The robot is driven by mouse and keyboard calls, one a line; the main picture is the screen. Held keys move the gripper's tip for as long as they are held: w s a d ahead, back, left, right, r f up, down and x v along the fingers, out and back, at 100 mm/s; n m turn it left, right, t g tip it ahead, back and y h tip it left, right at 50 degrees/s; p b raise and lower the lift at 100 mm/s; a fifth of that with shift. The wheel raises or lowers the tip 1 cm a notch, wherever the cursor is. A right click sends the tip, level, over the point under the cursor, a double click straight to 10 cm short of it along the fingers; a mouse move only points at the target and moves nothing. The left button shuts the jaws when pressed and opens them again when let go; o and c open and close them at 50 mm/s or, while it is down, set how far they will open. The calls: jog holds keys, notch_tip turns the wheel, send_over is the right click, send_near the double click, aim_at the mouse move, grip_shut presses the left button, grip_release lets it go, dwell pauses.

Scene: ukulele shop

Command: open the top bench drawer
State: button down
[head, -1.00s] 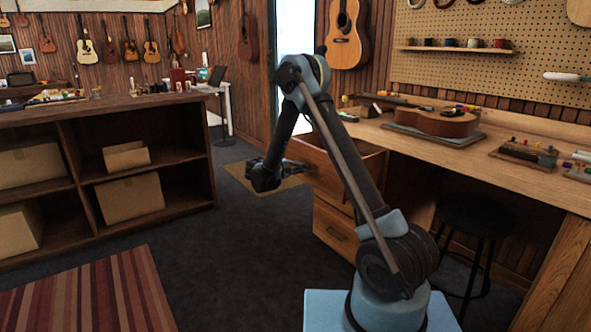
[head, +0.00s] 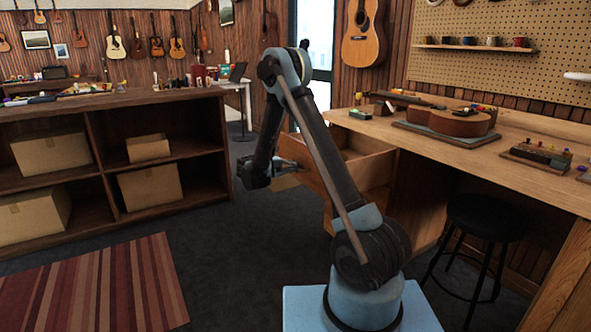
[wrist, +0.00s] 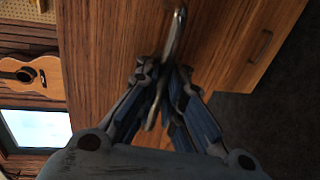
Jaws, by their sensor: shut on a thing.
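The top bench drawer (head: 374,172) is wooden and stands pulled out from under the workbench, its open inside partly visible behind my arm. My gripper (head: 288,165) is at the drawer's front, partly hidden in the head view. In the wrist view my gripper (wrist: 165,88) is shut on the drawer's metal handle (wrist: 178,35), with the wooden drawer front (wrist: 110,40) close behind it.
A lower drawer handle (wrist: 262,46) shows in the wrist view. The workbench (head: 520,190) carries a ukulele body (head: 450,121) and tools. A black stool (head: 485,217) stands beneath it. A shelf unit (head: 150,215) is at left; carpeted floor between is clear.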

jog(key=shift+s+d+f, duration=0.1)
jog(key=shift+s+d, duration=0.05)
jog(key=shift+s, duration=0.05)
jog(key=c, duration=1.7)
grip_release()
jog(key=shift+w, duration=0.1)
jog(key=v, duration=1.2)
